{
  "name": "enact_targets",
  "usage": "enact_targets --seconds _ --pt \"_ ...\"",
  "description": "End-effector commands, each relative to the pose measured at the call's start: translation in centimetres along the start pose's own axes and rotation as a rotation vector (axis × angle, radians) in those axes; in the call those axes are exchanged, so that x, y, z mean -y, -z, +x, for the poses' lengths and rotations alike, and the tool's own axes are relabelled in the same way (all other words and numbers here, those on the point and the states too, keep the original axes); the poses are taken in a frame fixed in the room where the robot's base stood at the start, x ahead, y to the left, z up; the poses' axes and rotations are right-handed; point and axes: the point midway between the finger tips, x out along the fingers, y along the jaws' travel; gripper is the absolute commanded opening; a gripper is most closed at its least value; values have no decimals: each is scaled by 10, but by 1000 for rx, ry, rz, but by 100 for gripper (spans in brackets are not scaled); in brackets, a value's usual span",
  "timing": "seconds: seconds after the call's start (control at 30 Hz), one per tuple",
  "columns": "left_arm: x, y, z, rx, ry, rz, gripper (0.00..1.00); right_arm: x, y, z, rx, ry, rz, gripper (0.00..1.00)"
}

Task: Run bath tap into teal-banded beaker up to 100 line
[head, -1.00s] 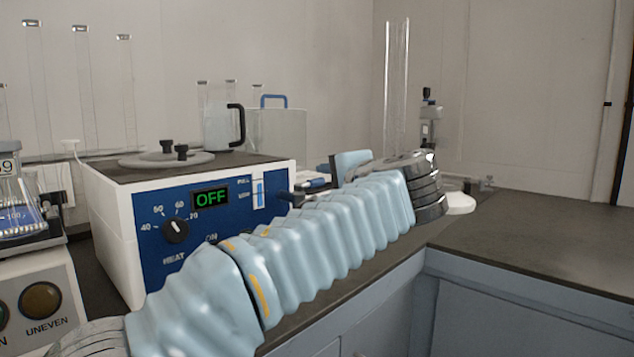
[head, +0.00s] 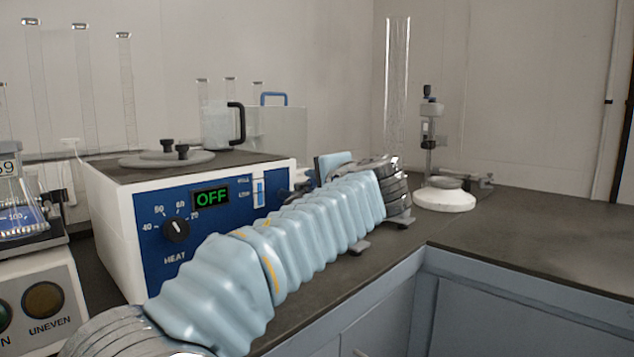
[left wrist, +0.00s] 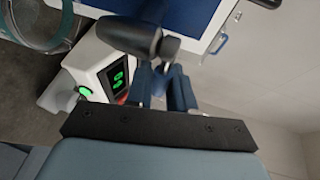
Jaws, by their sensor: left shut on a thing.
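The white bath (head: 115,225) with a blue front stands left of centre and its display reads OFF. My right gripper is out of view.
A white-based stand (head: 443,200) and a tall clear tube (head: 396,90) stand at the back right. The right counter (head: 545,235) is clear.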

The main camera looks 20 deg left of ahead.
Motion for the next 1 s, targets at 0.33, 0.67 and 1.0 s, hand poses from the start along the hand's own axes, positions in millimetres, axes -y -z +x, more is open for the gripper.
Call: enact_targets --seconds 0.33,0.67,1.0 --pt "-6 0 0 -42 -8 5 0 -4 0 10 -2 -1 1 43" --pt "-3 3 -9 -203 -17 39 0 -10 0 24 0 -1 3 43" --pt "-3 3 -9 -201 -17 38 43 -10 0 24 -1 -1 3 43"
